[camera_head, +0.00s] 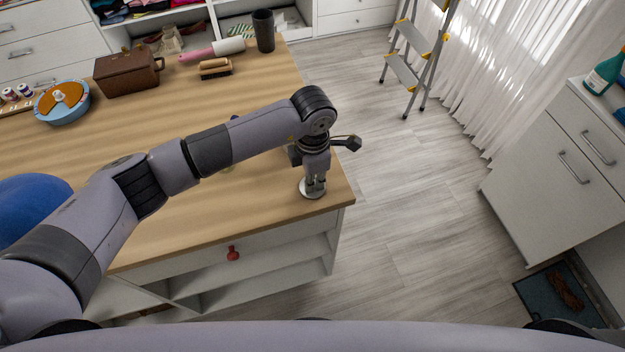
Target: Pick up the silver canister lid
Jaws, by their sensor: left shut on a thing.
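The silver canister lid (312,192) is a small round metallic disc at the front right corner of the wooden-topped counter (190,215). My left gripper (314,181) points down over it, with its fingers shut on the lid. The fingers hide part of the lid's top. I cannot tell whether the lid touches the counter or is slightly above it. My right gripper is not in view.
A blue ball (30,205) is at left. A stepladder (405,70) stands on open floor.

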